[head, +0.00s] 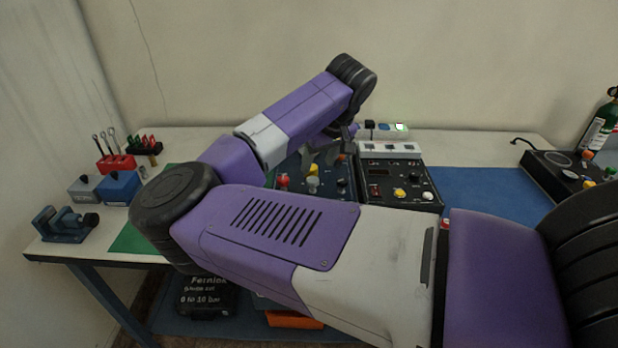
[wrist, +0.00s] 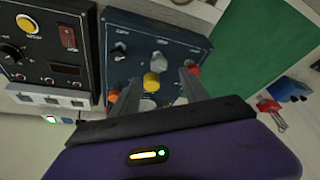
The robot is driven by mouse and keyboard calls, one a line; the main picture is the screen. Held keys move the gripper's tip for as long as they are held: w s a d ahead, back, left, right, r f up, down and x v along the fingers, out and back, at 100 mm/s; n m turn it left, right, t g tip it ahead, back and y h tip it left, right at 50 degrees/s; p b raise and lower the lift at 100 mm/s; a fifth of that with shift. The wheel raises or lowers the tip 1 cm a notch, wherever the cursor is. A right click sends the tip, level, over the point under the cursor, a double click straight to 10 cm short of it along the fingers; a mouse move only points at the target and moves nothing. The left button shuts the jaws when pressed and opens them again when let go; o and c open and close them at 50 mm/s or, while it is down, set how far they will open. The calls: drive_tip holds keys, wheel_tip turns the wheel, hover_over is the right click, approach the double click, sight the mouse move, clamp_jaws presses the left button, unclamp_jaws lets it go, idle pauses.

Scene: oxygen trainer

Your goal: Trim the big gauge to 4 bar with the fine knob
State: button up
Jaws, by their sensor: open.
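A dark blue panel (head: 340,187) stands on the table, largely behind my arm; it also shows in the wrist view (wrist: 128,66). It carries a yellow knob (wrist: 151,81), a grey knob (wrist: 158,58), a red knob (wrist: 193,69) and an orange knob (wrist: 113,96). I cannot tell which is the fine knob. My gripper (wrist: 159,80) is open above the panel, its fingers either side of the yellow knob in the picture; contact cannot be judged. It also shows in the head view (head: 320,156). I cannot identify the big gauge or read its needle.
A black control box (head: 395,180) stands right of the panel. A green mat (head: 135,238) and a blue mat (head: 490,195) lie on the table. A small blue vise (head: 66,226) is at the left edge. A gas cylinder (head: 601,128) stands at the far right.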

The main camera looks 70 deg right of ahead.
sight(313, 179)
drive_tip(key=x, duration=0.7)
drive_tip(key=shift+d+f, duration=0.2)
drive_tip(key=shift+p, duration=0.3)
clamp_jaws()
